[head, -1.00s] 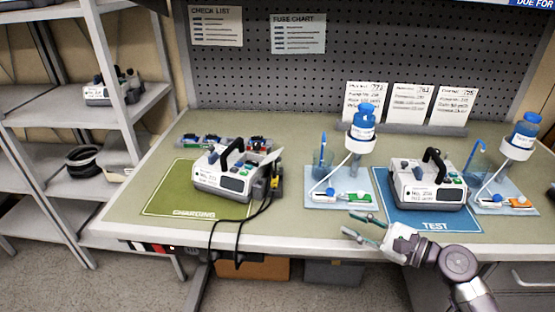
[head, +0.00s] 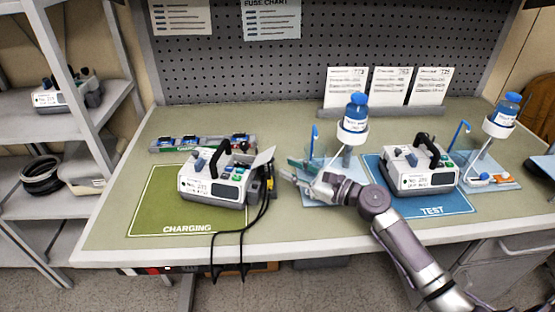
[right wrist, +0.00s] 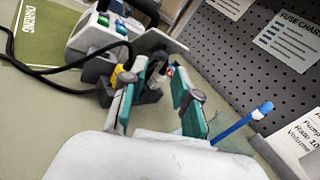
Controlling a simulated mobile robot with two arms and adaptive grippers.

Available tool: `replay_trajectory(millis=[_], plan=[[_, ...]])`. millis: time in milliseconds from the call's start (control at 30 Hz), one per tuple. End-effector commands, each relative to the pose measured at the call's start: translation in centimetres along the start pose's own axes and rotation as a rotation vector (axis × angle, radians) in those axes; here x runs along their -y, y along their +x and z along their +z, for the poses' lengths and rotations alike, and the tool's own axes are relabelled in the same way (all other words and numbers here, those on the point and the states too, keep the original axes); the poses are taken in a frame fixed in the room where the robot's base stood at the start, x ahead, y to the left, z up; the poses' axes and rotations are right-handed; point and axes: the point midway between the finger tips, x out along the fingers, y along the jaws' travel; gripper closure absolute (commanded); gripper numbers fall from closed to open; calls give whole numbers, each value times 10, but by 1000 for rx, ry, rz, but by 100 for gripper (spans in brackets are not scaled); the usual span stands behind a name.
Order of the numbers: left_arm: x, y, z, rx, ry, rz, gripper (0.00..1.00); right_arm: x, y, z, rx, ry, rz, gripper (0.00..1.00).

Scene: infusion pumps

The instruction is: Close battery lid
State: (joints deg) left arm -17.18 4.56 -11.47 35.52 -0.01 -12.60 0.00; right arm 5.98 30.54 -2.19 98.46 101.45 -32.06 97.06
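A white and grey pump (head: 213,187) with a black handle stands on the green charging mat (head: 150,210). Its light grey battery lid (head: 264,157) stands open and tilted outward at the pump's right side. In the right wrist view the lid (right wrist: 160,41) lies just beyond the fingertips. My right gripper (head: 287,169) is right of the pump, near the lid. In the right wrist view its teal-padded fingers (right wrist: 160,70) are apart with nothing clearly held between them. Contact with the lid cannot be told. My left gripper is out of view.
Black cables (head: 262,215) with a yellow connector hang from the pump's right side over the table edge. A second pump (head: 420,172) stands on the blue test mat (head: 450,203). A blue-capped bottle stand (head: 354,125) is behind my right arm. A battery tray (head: 203,143) lies behind the first pump.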

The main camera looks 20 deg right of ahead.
Motion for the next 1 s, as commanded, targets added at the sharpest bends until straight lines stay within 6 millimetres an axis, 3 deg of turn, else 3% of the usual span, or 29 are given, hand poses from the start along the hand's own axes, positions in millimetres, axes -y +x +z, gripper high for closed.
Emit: replay_trajectory(millis=[100, 233, 633, 667, 833, 1000], plan=[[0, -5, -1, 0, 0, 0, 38, 1, 22, 2, 1, -1, 0, 70], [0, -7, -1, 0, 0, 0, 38, 0, 36, 1, 1, 0, 0, 70], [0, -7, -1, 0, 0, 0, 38, 0, 45, 0, -1, -2, 0, 70], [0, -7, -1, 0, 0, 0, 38, 0, 45, 0, -1, -2, 0, 71], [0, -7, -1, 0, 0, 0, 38, 0, 44, 0, -1, -2, 0, 100], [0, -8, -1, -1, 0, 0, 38, 0, 44, 0, -2, -2, 0, 100]])
